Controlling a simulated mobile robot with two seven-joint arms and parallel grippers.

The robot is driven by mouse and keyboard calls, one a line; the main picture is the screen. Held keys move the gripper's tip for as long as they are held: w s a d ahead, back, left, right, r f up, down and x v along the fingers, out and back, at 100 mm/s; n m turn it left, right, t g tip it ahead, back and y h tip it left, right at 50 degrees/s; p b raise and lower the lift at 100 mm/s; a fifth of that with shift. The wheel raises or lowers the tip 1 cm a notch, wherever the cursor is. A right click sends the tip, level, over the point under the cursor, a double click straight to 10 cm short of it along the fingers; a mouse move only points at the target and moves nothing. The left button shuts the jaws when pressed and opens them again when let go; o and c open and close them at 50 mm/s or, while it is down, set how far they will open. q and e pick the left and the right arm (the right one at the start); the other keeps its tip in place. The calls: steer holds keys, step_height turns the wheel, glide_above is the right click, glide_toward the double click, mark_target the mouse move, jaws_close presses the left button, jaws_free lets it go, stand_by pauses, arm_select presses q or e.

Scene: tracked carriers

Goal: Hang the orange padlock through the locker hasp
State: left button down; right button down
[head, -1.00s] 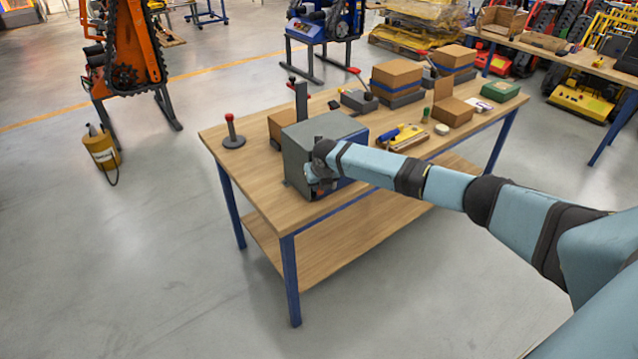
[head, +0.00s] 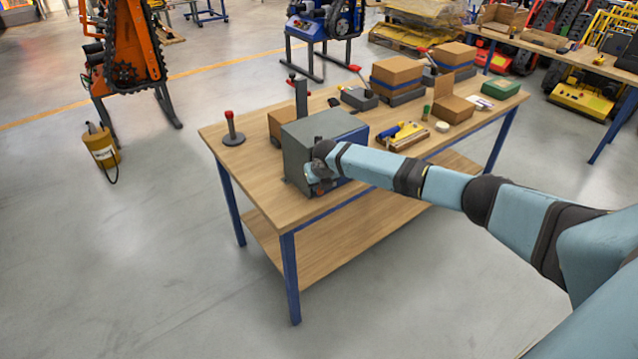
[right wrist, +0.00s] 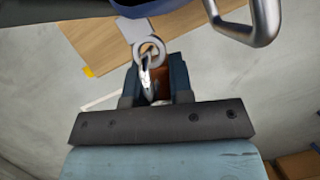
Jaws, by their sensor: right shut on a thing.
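The locker is a grey metal box (head: 305,136) near the left end of the workbench. My right gripper (head: 318,178) is at its front face. In the right wrist view the gripper (right wrist: 154,88) is shut on the orange padlock (right wrist: 158,78), whose body shows only as a narrow orange-brown strip between the dark fingers. Its silver shackle (right wrist: 147,80) points away from the gripper. A round metal ring of the hasp (right wrist: 149,50) is just beyond, and the shackle overlaps its lower edge. I cannot tell whether the shackle passes through it. My left gripper is not in view.
A bent metal handle (right wrist: 250,27) stands out close to the right of the hasp. The wooden workbench (head: 262,190) also holds a red-topped post (head: 230,130), cardboard boxes (head: 397,73) and a yellow-and-blue tool (head: 402,136).

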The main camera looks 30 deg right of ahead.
steer(key=shift+f, duration=0.35)
steer(key=shift+s+f, duration=0.1)
steer(key=shift+f, duration=0.05)
